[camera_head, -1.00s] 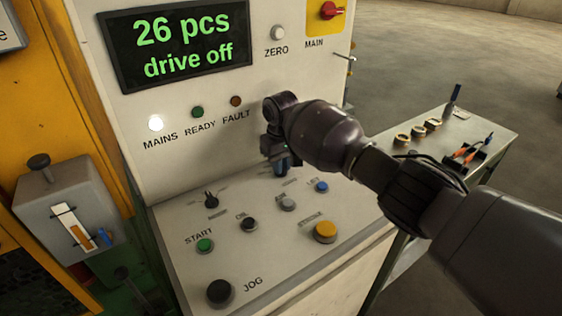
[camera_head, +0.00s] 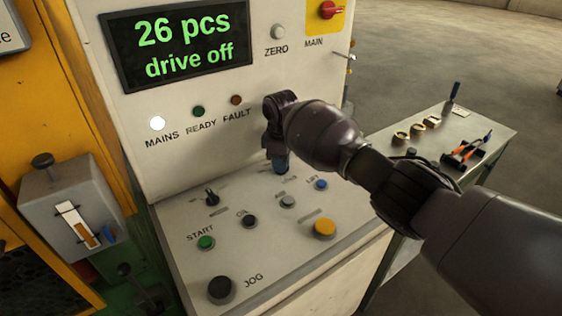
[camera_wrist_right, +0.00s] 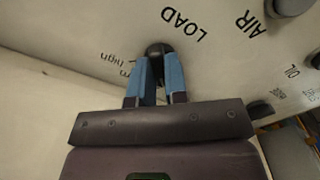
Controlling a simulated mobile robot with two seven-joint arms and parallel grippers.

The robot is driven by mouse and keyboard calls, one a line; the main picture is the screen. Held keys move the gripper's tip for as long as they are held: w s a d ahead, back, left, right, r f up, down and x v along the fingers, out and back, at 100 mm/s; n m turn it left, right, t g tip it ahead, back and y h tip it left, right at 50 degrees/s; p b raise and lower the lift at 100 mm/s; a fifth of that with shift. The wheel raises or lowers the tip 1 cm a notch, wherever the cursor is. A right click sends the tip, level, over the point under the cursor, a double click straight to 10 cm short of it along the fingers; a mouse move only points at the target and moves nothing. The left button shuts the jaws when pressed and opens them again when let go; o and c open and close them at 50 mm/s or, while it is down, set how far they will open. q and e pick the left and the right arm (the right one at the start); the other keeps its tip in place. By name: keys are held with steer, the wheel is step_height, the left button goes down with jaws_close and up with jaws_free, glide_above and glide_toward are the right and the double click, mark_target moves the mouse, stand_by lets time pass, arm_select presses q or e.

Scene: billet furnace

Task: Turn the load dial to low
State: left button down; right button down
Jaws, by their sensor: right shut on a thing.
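The load dial is a small black knob (camera_wrist_right: 155,49) in the right wrist view, beside the printed word LOAD; partly covered "high" lettering is at its left. My right gripper (camera_wrist_right: 156,75) has its two blue fingers closed around this knob. In the head view the right gripper (camera_head: 281,167) reaches down to the back of the sloping panel, and its fingers hide the dial there. The dial's pointer direction is hidden. My left gripper is in neither view.
The sloping panel (camera_head: 268,240) carries a black selector (camera_head: 211,197), a green START button (camera_head: 206,243), a yellow button (camera_head: 325,228), a blue button (camera_head: 321,184) and a black JOG knob (camera_head: 219,289). The display (camera_head: 180,43) reads "26 pcs drive off". A side table (camera_head: 490,135) holds small items.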

steer(key=shift+n, duration=0.4)
steer(key=c, duration=1.1)
jaws_free()
steer(key=shift+c, duration=0.2)
steer(key=shift+r, duration=0.1)
step_height(320, 180, up, 11)
steer(key=p, duration=0.1)
steer(key=shift+f, duration=0.2)
